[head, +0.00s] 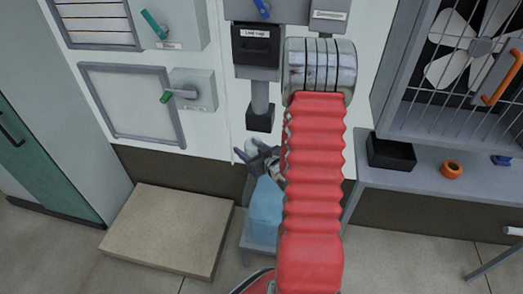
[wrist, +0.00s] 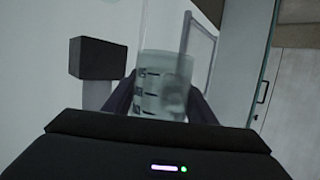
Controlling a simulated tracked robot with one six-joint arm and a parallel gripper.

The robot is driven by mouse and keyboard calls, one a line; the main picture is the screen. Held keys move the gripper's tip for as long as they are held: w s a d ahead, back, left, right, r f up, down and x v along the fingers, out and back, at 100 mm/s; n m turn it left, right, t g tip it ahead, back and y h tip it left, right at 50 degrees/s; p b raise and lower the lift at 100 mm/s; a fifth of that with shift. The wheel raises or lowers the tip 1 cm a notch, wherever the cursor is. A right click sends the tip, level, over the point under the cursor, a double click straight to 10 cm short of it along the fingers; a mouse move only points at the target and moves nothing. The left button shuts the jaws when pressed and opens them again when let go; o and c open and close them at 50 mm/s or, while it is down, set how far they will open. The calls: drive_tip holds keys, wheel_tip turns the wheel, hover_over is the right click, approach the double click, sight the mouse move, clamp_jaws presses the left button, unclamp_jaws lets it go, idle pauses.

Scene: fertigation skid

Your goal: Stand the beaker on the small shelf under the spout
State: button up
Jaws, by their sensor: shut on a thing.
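The clear beaker (wrist: 160,95) with dark measuring marks shows in the wrist view, between the two dark fingers of my gripper (wrist: 163,105). My gripper is shut on it. In the head view my gripper (head: 262,160) is just below the spout (head: 261,117), a grey pipe with a black end under a dark labelled box. There the beaker is hard to make out, and my red arm covers much of the area to the right. A black block on a grey post (wrist: 97,58), to the left of the beaker in the wrist view, looks like the spout. I cannot make out the small shelf for certain.
A light-blue block-like thing (head: 265,212) is below my gripper on a grey stand. A beige slab (head: 168,228) lies on the floor at left. Wall levers (head: 180,94) are left of the spout. A grey bench at right carries a black bin (head: 391,152) and an orange ring (head: 452,170).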

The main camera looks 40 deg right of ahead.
drive_tip(key=w+a+r, duration=0.2)
drive_tip(key=w+a, duration=0.2)
drive_tip(key=a, duration=0.5)
drive_tip(key=w+a+r+y, duration=0.1)
drive_tip(key=w+a, duration=0.3)
drive_tip(key=a, duration=0.6)
drive_tip(key=w+a+r+n, duration=0.1)
drive_tip(key=w+a, duration=0.4)
drive_tip(key=a, duration=0.5)
drive_tip(key=shift+r+y, duration=0.4)
drive_tip(key=shift+r, duration=0.5)
drive_tip(key=shift+s, duration=0.1)
